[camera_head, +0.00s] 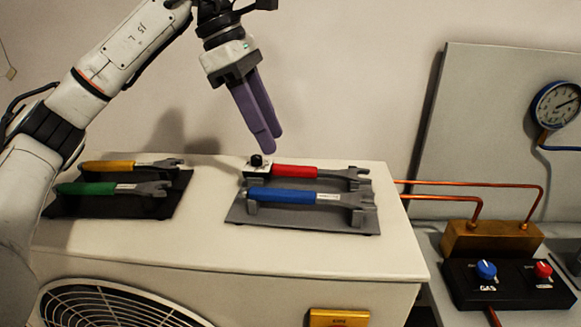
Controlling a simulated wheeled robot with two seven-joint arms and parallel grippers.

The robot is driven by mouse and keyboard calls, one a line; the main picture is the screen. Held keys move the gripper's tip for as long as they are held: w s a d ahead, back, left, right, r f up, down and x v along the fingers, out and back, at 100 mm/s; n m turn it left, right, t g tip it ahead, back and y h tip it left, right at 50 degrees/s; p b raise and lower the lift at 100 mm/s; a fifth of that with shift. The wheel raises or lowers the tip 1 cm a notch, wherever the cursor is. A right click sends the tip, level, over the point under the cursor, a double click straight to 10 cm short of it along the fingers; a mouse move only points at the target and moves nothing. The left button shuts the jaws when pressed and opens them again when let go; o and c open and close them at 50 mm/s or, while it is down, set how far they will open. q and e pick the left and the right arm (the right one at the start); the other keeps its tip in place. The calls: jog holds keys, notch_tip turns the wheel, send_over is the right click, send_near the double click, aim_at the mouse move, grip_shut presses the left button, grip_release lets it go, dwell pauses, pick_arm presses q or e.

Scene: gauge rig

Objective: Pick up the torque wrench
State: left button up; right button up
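Several wrenches lie on two dark holders on top of a white box unit. On the right holder (300,222) are a red-handled wrench (295,171) at the back and a blue-handled wrench (284,196) in front. On the left holder are a yellow-handled wrench (109,166) and a green-handled wrench (86,188). I cannot tell by looks which is the torque wrench. My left gripper (271,142) points down, its purple fingers above and behind the red wrench's handle end. The fingers overlap, so their gap is unclear; nothing shows held. My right gripper is out of view.
A small black knob (256,160) stands by the red handle's left end. The white unit (340,259) has clear top between the holders. At the right are copper pipes (470,184), a gauge (556,104) and a control box (511,287) with blue and red knobs.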

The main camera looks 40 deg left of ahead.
aim_at(287, 166)
pick_arm(q)
jog(key=x, duration=0.6)
jog(key=shift+w+f+p, duration=0.1)
jog(key=shift+w+p, duration=0.1)
jog(key=shift+p, duration=0.2)
grip_shut()
